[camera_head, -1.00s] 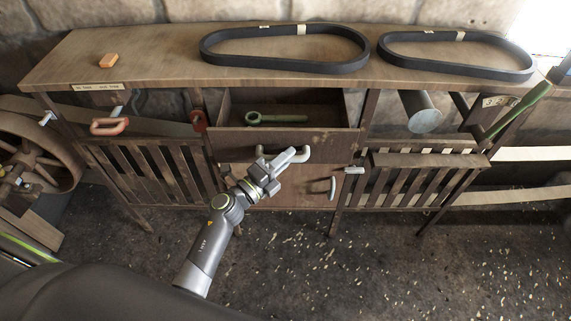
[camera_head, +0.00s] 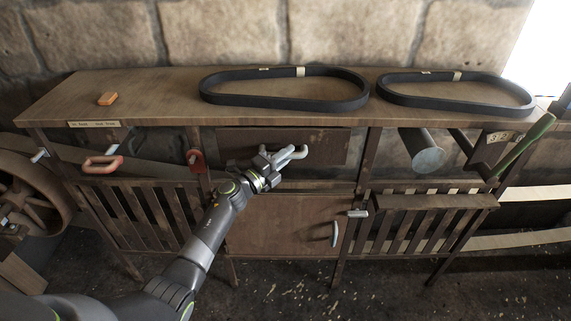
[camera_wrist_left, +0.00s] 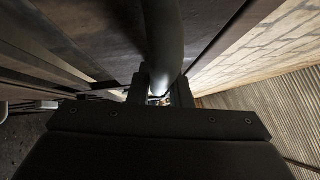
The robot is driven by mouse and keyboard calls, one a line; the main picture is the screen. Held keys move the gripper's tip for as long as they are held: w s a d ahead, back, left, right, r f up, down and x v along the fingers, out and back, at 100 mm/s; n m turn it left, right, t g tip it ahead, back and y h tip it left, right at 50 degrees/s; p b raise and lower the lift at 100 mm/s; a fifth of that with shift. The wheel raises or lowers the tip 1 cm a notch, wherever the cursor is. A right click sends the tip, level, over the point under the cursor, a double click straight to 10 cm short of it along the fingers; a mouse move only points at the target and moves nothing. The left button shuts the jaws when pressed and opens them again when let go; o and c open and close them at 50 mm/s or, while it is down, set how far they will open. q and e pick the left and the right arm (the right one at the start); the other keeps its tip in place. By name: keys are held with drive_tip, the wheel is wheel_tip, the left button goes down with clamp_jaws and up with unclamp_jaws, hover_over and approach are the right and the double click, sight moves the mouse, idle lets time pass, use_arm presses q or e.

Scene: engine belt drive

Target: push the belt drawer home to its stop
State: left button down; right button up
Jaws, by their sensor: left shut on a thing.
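The belt drawer (camera_head: 325,142) sits in the middle bay of the bench, and its dark front fills the upper part of the opening. Its inside is hidden, and I cannot tell whether it rests against its stop. My left gripper (camera_head: 283,158) is at the drawer's pale curved handle (camera_head: 304,152) and is shut on it. In the left wrist view the handle (camera_wrist_left: 163,40) runs as a grey bar between the fingers of the left gripper (camera_wrist_left: 163,92). My right gripper is not in view.
Two black belts (camera_head: 286,104) lie on the bench top (camera_head: 165,92) with an orange block (camera_head: 107,98). Below the drawer is a cabinet door (camera_head: 285,222). A red handle (camera_head: 102,163) is on the left, and a green-handled lever (camera_head: 527,143) on the right.

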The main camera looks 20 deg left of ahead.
use_arm(q)
drive_tip(key=shift+w+a+r, duration=0.1)
drive_tip(key=shift+r, duration=0.05)
drive_tip(key=c, duration=1.8)
unclamp_jaws()
drive_tip(key=o, duration=0.5)
drive_tip(key=shift+w, duration=0.15)
drive_tip(key=b+v, duration=0.2)
drive_tip(key=v, duration=1.5)
drive_tip(key=shift+s, duration=0.25)
